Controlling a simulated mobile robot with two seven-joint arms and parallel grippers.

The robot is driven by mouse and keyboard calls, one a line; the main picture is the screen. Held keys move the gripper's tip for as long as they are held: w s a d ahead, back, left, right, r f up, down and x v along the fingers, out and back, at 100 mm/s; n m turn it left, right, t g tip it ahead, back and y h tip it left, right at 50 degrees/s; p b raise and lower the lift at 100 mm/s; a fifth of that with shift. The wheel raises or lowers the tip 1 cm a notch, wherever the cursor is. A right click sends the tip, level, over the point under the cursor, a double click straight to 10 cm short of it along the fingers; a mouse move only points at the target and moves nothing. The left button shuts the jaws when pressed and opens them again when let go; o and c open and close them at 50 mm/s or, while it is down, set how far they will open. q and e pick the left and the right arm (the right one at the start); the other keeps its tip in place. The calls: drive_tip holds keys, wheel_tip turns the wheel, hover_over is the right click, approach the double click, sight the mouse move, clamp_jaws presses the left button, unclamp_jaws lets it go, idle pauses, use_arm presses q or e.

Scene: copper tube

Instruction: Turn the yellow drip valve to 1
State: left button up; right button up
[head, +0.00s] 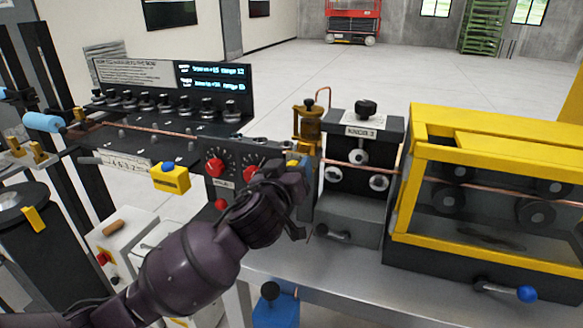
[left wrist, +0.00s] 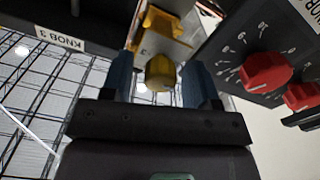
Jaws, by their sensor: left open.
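The yellow drip valve shows in the left wrist view as a small rounded yellow knob (left wrist: 160,73) in front of a yellow-brass bracket (left wrist: 165,35). My left gripper (left wrist: 161,80) is open, with one blue finger on each side of the knob. A gap shows on both sides, and I cannot tell whether either finger touches it. In the head view a brass oiler (head: 308,122) stands behind my left gripper (head: 301,163), which hides the valve there. I see no readable setting on the valve. My right gripper is not in view.
A black panel with red knobs (head: 215,168) is close on the left of my gripper. The KNOB 3 roller block (head: 347,147) is close on its right. A copper tube (head: 150,130) runs across the bench. A yellow-framed guard (head: 408,190) stands further right.

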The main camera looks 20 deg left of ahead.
use_arm(q)
drive_tip(key=shift+c, duration=0.4)
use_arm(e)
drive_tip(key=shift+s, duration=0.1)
use_arm(q)
drive_tip(key=c, duration=0.8)
drive_tip(key=shift+r+m+p, duration=0.1)
drive_tip(key=shift+m+p, duration=0.65)
drive_tip(key=shift+m, duration=0.25)
drive_tip(key=shift+c, duration=0.2)
drive_tip(key=m+p, duration=0.1)
drive_tip(key=m, duration=0.1)
drive_tip(key=shift+m, duration=0.3)
drive_tip(key=m+p, duration=0.1)
drive_tip(key=m, duration=0.2)
drive_tip(key=shift+d, duration=0.1)
drive_tip(key=shift+m, duration=2.1)
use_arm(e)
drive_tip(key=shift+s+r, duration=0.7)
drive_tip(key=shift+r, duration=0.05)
use_arm(q)
drive_tip(key=o, duration=0.9)
